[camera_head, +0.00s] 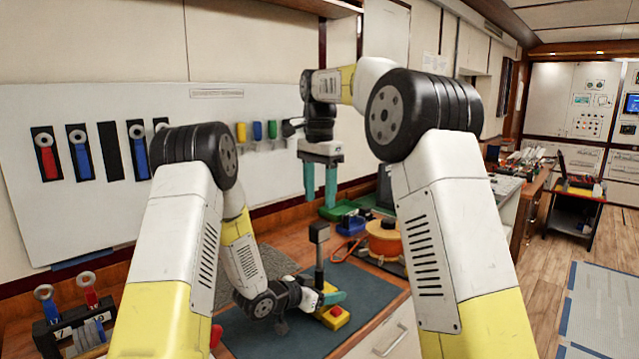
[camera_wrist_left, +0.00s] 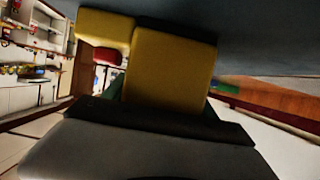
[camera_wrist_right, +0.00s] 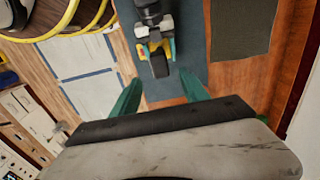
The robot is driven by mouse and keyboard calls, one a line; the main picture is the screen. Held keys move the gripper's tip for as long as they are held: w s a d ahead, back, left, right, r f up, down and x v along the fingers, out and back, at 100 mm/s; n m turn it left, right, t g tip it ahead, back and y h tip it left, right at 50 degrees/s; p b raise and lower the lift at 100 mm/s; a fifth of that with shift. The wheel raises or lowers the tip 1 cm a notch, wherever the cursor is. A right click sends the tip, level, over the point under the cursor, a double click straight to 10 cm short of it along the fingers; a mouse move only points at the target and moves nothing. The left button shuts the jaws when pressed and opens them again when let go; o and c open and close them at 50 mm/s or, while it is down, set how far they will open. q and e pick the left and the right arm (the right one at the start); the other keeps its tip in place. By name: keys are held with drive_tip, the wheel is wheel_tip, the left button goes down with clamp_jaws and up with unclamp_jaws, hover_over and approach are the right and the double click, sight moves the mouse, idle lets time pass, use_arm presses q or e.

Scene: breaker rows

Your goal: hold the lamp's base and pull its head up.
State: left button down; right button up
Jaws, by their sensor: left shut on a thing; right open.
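The lamp has a yellow base (camera_head: 336,318) with a red button, a thin black post and a dark block-shaped head (camera_head: 319,232). It stands upright on the dark mat. My left gripper (camera_head: 332,297) is shut on the base from the left; the yellow base (camera_wrist_left: 172,70) fills the middle of the left wrist view. My right gripper (camera_head: 320,203) is open and empty, pointing down above the head, apart from it. In the right wrist view the head (camera_wrist_right: 159,63) lies just beyond the fingertips, with some yellow base (camera_wrist_right: 143,48) behind it.
An orange reel (camera_head: 385,240) and blue and green bins (camera_head: 347,222) stand behind the lamp to the right. A rack with ring-topped handles (camera_head: 75,325) is at the lower left. A white panel (camera_head: 100,130) with coloured handles stands behind. The mat (camera_head: 370,290) right of the lamp is clear.

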drive_tip(key=shift+r, duration=1.65)
use_arm(q)
drive_tip(key=shift+c, duration=1)
unclamp_jaws()
drive_tip(key=shift+a, duration=0.1)
